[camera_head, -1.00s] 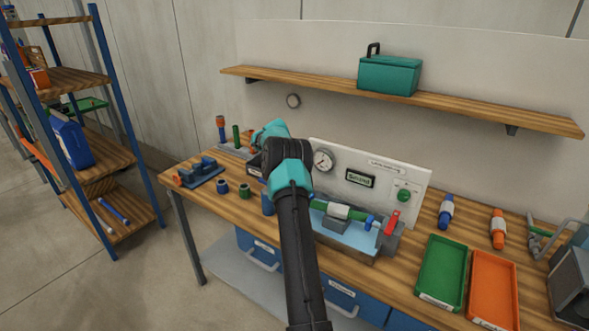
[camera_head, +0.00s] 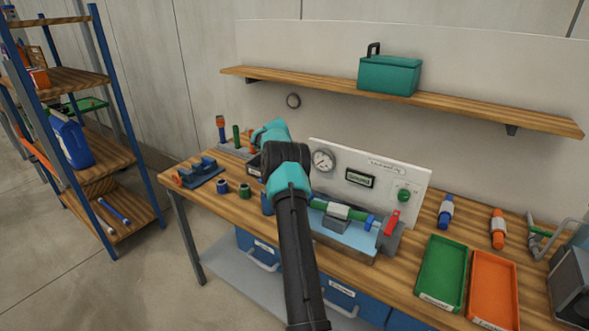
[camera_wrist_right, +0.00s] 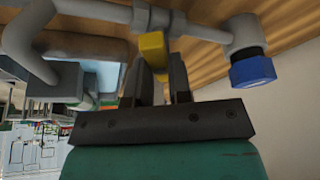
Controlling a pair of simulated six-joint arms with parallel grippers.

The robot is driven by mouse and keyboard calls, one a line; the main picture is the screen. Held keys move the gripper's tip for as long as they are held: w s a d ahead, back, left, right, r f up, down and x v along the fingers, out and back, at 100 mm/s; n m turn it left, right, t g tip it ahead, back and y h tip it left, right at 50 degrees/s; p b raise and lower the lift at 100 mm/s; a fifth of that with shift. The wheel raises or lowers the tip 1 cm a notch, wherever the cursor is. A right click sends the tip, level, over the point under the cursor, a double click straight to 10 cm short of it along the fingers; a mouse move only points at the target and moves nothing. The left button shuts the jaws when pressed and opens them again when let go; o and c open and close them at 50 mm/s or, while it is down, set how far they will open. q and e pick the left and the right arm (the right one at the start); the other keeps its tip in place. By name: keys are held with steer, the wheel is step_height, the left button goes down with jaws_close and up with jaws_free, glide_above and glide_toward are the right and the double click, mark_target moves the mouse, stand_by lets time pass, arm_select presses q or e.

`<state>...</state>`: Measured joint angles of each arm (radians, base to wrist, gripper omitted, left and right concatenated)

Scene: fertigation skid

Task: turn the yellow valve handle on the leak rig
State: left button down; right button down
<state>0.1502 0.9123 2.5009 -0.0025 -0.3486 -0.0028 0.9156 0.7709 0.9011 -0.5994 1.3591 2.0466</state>
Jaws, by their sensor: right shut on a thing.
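The yellow valve handle (camera_wrist_right: 153,48) shows in the right wrist view, sitting under a grey pipe. My right gripper (camera_wrist_right: 157,78) is shut on this handle, one dark finger on each side of it. The leak rig (camera_head: 372,185) stands on the bench in the head view, with a white panel, a round gauge (camera_head: 323,160), a display and a green knob. My right arm rises in front of the rig's left end and hides the yellow handle and my right gripper in that view. My left gripper is in neither view.
A grey pipe with a blue cap (camera_wrist_right: 252,70) is close to my right gripper. On the bench, a red lever (camera_head: 391,222) is at the rig's right end, beside a green tray (camera_head: 441,272) and an orange tray (camera_head: 494,290). A shelf (camera_head: 450,104) hangs above.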

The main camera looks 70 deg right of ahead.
steer(key=shift+d+m+y, duration=0.15)
steer(key=shift+m+y, duration=0.4)
steer(key=shift+m, duration=0.8)
steer(key=shift+d+m+y, duration=0.15)
steer(key=shift+m+y, duration=0.4)
steer(key=shift+m, duration=0.8)
steer(key=shift+a+m, duration=0.1)
steer(key=shift+m, duration=0.4)
steer(key=c, duration=1)
jaws_free()
steer(key=shift+c, duration=0.2)
